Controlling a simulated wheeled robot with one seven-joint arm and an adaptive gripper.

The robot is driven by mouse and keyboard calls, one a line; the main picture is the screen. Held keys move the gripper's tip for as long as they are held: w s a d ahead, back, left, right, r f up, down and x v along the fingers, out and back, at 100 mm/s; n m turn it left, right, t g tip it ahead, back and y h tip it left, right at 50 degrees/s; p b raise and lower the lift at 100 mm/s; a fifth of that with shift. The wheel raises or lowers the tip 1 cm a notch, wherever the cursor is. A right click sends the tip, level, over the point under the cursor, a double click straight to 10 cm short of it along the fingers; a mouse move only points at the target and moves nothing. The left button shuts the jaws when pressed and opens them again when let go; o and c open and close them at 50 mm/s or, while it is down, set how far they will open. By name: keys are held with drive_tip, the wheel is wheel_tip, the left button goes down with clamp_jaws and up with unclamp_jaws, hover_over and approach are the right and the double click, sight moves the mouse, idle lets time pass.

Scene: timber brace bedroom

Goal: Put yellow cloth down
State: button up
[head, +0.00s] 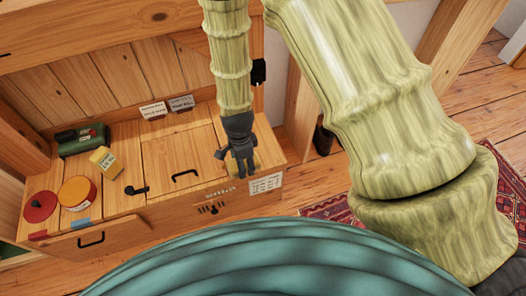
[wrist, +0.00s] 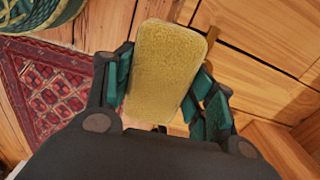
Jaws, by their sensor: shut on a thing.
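The yellow cloth (wrist: 167,62) is a flat, rounded, fuzzy block between the green-padded fingers of my gripper (wrist: 163,88) in the wrist view. My gripper is shut on it. In the head view my gripper (head: 241,165) points down at the right end of the wooden cabinet top, near its front edge. Only slivers of the cloth show there behind the fingers. I cannot tell whether the cloth touches the wood.
On the cabinet top (head: 170,160) stand a green item (head: 83,139), a yellow labelled block (head: 105,160), a red disc (head: 40,206) and an orange-topped round tin (head: 76,191) to the left. Black handles lie between. A patterned red rug (wrist: 50,90) covers floor nearby.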

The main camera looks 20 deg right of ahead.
drive_tip(key=shift+s+a+f+m+b, duration=0.15)
drive_tip(key=shift+f+m+b, duration=0.2)
drive_tip(key=shift+f, duration=0.35)
drive_tip(key=shift+w+f, duration=0.1)
drive_tip(key=shift+w, duration=0.2)
drive_tip(key=b, duration=0.3)
hover_over(262, 145)
drive_tip(key=shift+f, duration=0.7)
drive_tip(key=shift+f+b, duration=0.8)
drive_tip(key=shift+f, duration=0.9)
drive_tip(key=shift+f, duration=0.1)
drive_tip(key=o, duration=1.1)
drive_tip(key=shift+o, duration=0.2)
wheel_tip(262, 145, up, 12)
drive_tip(key=p, duration=0.3)
drive_tip(key=shift+p, duration=0.3)
